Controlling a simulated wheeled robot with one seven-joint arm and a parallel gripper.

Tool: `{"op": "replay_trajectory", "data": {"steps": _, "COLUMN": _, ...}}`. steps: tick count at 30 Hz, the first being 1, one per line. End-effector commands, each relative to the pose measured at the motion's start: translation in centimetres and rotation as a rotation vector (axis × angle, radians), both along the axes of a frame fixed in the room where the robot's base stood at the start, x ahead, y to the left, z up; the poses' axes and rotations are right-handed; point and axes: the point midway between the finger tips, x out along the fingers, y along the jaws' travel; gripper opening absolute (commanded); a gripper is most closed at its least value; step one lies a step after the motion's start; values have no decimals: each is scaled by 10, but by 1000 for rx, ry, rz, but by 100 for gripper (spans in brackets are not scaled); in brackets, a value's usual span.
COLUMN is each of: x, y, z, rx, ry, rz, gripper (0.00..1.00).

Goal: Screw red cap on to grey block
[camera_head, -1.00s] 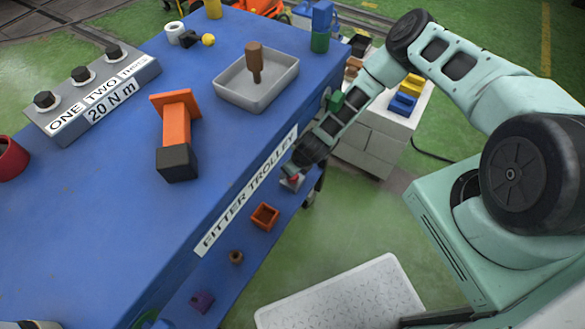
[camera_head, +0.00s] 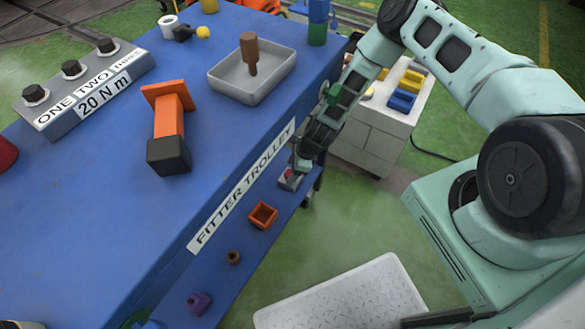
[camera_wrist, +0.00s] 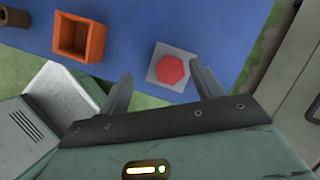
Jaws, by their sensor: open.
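The red cap (camera_wrist: 170,70) is hexagonal and sits on the top face of the square grey block (camera_wrist: 155,76) in the wrist view. How deeply it is seated cannot be told. In the head view the grey block (camera_head: 290,181) and red cap (camera_head: 288,174) are on the trolley's lower blue shelf. My gripper (camera_wrist: 161,70) is open, its two fingers apart on either side of the cap in the picture, with nothing between them held. In the head view my gripper (camera_head: 301,166) is just above the block, partly hiding it.
An orange open box (camera_head: 262,215), a brown ring (camera_head: 233,257) and a purple piece (camera_head: 199,302) lie along the same shelf. The blue trolley top (camera_head: 90,210) rises beside it, holding a grey tray (camera_head: 228,90). A grey cabinet (camera_head: 378,146) stands behind my arm.

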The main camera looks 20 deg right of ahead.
Motion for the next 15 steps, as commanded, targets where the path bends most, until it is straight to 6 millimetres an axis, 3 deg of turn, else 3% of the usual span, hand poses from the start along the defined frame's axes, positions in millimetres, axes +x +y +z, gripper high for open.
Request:
{"op": "replay_trajectory", "data": {"steps": 1, "x": 14, "y": 2, "z": 3, "rx": 2, "ry": -24, "rz": -7, "gripper": 65}}
{"op": "replay_trajectory", "data": {"steps": 15, "x": 20, "y": 1, "z": -25, "rx": 1, "ry": -21, "rz": -4, "gripper": 65}}
